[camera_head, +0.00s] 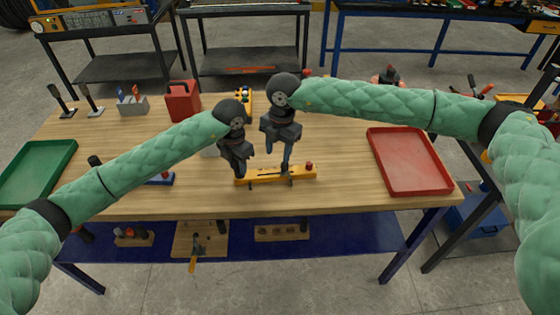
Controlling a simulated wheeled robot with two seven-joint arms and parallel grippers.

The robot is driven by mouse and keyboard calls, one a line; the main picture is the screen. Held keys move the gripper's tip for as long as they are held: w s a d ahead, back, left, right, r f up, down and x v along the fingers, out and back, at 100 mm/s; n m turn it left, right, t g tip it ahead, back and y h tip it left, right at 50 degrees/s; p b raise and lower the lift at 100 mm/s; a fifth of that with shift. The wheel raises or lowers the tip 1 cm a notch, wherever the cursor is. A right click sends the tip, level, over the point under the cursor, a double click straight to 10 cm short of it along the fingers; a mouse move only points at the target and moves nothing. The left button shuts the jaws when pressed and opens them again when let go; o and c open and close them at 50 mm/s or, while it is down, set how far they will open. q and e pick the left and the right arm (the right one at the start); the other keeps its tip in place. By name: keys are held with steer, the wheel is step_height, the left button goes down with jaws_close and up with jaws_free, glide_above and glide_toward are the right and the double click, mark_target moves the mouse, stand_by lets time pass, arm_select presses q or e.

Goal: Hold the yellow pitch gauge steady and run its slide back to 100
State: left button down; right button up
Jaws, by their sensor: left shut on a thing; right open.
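The yellow pitch gauge (300,173) lies on the wooden table near its front edge, long side left to right. A dark slot runs along it and a small red knob (309,166) stands at its right end. My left gripper (242,176) is shut on the left end of the gauge. My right gripper (286,168) is open above the middle of the gauge, with its fingers close to the slide, which they partly hide. I cannot tell whether they touch it. The scale marks are too small to read.
A red tray (447,180) lies to the right and a green tray (14,194) at the far left. A red container (184,103) and a grey block with tools (133,106) stand at the back left. The table between the gauge and the red tray is clear.

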step_height(320, 180, up, 5)
glide_above(286, 173)
steer(key=w+a, duration=0.2)
steer(key=shift+m+t+h, duration=0.3)
steer(key=shift+m+h, duration=0.1)
steer(key=shift+h, duration=0.1)
steer(key=f, duration=0.4)
steer(key=d+f, duration=0.1)
steer(key=f, duration=0.7)
steer(key=shift+s+d, duration=0.3)
steer(key=shift+d, duration=0.1)
jaws_close()
steer(key=shift+a, duration=0.15)
